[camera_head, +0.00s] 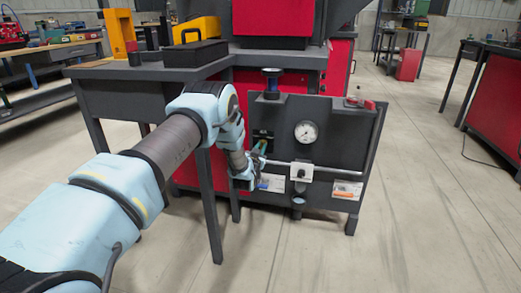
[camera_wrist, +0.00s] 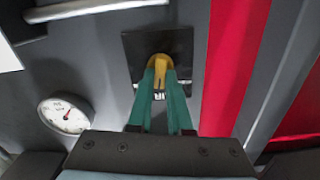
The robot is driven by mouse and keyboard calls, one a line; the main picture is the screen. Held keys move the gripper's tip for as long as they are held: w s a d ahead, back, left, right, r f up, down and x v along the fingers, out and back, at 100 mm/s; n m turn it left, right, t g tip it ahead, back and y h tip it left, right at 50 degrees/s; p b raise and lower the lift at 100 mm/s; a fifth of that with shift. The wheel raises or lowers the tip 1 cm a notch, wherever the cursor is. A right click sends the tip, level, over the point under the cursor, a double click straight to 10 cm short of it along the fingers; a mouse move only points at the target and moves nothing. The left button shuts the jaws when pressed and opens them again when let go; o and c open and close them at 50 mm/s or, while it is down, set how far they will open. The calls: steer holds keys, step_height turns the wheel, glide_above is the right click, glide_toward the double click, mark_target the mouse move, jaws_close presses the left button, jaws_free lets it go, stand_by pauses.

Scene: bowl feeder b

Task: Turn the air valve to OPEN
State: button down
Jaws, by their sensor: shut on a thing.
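The air valve's yellow handle (camera_wrist: 160,60) shows in the wrist view, in front of a black square plate (camera_wrist: 185,42) on the grey panel. My gripper (camera_wrist: 161,75) has its green fingers closed on the two sides of this handle. White lettering on the plate shows partly between the fingers, but I cannot read it in full. In the head view my gripper (camera_head: 261,148) is at the left part of the dark panel (camera_head: 345,125). There the handle is mostly hidden by my gripper and wrist, and its setting cannot be read.
A round pressure gauge (camera_head: 306,131) sits right of my gripper; the wrist view shows it at left (camera_wrist: 66,114). A horizontal metal pipe (camera_head: 325,168) with a white block (camera_head: 299,174) runs below. A dark workbench (camera_head: 105,72) stands at left.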

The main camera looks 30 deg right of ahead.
steer(key=m+b, duration=0.1)
steer(key=m, duration=0.5)
steer(key=shift+s+d+f+m, duration=0.1)
steer(key=shift+m, duration=0.3)
stand_by(0.4)
steer(key=c, duration=0.8)
jaws_free()
steer(key=shift+c, duration=0.2)
steer(key=p+v, duration=0.2)
steer(key=v, duration=0.8)
steer(key=shift+s+a, duration=0.3)
steer(key=shift+s, duration=0.1)
